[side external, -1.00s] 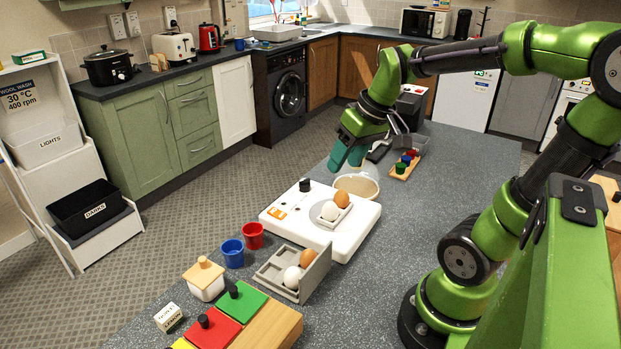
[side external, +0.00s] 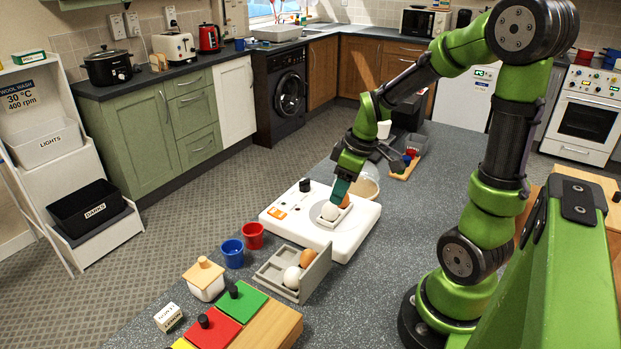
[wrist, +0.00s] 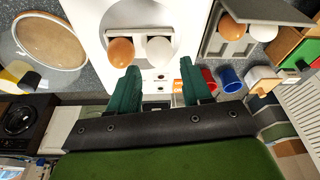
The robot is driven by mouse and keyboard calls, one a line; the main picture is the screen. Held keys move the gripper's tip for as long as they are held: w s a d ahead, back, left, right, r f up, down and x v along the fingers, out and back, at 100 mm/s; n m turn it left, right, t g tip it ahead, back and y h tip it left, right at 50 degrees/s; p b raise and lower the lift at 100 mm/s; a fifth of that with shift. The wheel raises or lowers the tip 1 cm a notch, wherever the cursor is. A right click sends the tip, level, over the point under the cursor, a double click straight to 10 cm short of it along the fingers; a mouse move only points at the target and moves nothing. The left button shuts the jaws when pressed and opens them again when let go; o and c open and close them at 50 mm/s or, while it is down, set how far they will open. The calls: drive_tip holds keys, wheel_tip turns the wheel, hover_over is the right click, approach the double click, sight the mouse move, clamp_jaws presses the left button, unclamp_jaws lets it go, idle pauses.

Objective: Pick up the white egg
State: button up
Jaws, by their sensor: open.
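One white egg (side external: 330,211) sits in a small grey holder on the white appliance, with a brown egg (side external: 344,202) beside it. In the wrist view this white egg (wrist: 160,50) lies just ahead of my fingertips, in line with the gap between them; the brown egg (wrist: 121,51) is left of it. My gripper (side external: 339,190) is open and empty, pointing down just above these eggs, and partly hides the brown one. A second white egg (side external: 292,277) sits in the grey tray in front, next to another brown egg (side external: 307,257).
The white appliance (side external: 285,219) has a dark knob. A beige bowl (side external: 367,188) stands close behind my gripper. Blue (side external: 232,253) and red (side external: 253,235) cups stand to the left. The grey tray (side external: 318,273) has a raised wall. The counter to the right is clear.

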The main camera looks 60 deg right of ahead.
sight(332, 205)
drive_tip(key=shift+w+x, duration=0.1)
drive_tip(key=shift+x, duration=1.45)
drive_tip(key=shift+w+x, duration=0.15)
drive_tip(key=shift+x, duration=1.45)
drive_tip(key=shift+c, duration=0.2)
drive_tip(key=c, duration=0.3)
